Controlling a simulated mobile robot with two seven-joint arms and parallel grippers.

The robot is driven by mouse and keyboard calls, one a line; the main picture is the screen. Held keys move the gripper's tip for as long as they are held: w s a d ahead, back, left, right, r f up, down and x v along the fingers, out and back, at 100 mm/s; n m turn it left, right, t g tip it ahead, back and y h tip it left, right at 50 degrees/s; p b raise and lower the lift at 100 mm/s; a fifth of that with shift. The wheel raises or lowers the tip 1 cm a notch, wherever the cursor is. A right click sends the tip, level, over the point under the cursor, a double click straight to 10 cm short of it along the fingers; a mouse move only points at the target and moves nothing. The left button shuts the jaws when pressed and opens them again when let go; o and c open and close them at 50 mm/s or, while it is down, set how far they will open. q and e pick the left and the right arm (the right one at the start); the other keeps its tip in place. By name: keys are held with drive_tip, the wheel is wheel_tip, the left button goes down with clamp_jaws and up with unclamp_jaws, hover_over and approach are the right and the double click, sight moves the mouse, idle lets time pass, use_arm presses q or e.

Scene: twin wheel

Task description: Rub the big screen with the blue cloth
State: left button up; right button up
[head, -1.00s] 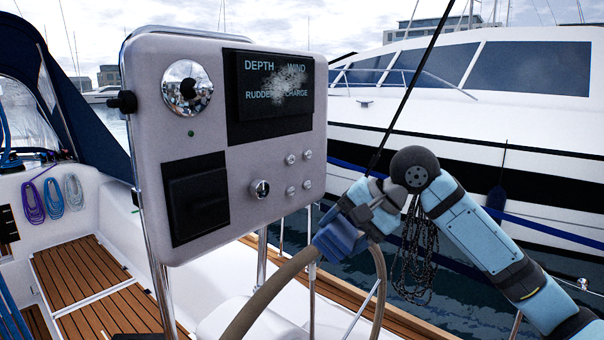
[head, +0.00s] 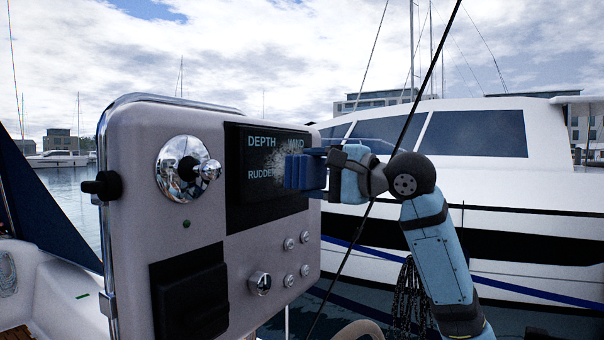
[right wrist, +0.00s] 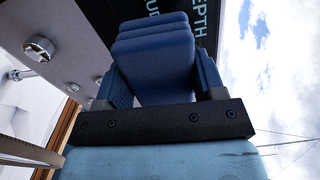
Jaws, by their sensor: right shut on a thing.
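The big screen (head: 249,206) is a dark panel at the upper right of the grey console, with light-blue words and a whitish smudge (head: 272,160) at its middle right. My right gripper (head: 318,172) is shut on the folded blue cloth (right wrist: 155,50), which is held up at the right part of the screen and covers some of the words. The screen (right wrist: 205,25) also shows behind the cloth in the right wrist view. I cannot tell whether the cloth touches the screen. My left gripper is not in view.
The console (head: 225,265) carries a round chrome dial (head: 185,168), a dark square panel (head: 188,300) and several knobs below the screen. A thin dark line (head: 385,165) runs diagonally near my right arm. A white boat (head: 520,190) lies beyond the water.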

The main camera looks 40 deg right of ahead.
sight(263, 171)
drive_tip(key=shift+w+a+r, duration=0.1)
drive_tip(key=shift+w+a, duration=0.15)
drive_tip(key=shift+w, duration=0.3)
drive_tip(key=x, duration=0.2)
drive_tip(key=shift+w+a+p, duration=0.1)
drive_tip(key=shift+w+p, duration=0.2)
drive_tip(key=shift+x, duration=0.85)
use_arm(q)
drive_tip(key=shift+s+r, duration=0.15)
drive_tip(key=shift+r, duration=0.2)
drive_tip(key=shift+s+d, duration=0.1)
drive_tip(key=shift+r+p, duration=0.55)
drive_tip(key=shift+p, duration=0.15)
use_arm(e)
drive_tip(key=shift+x, duration=1)
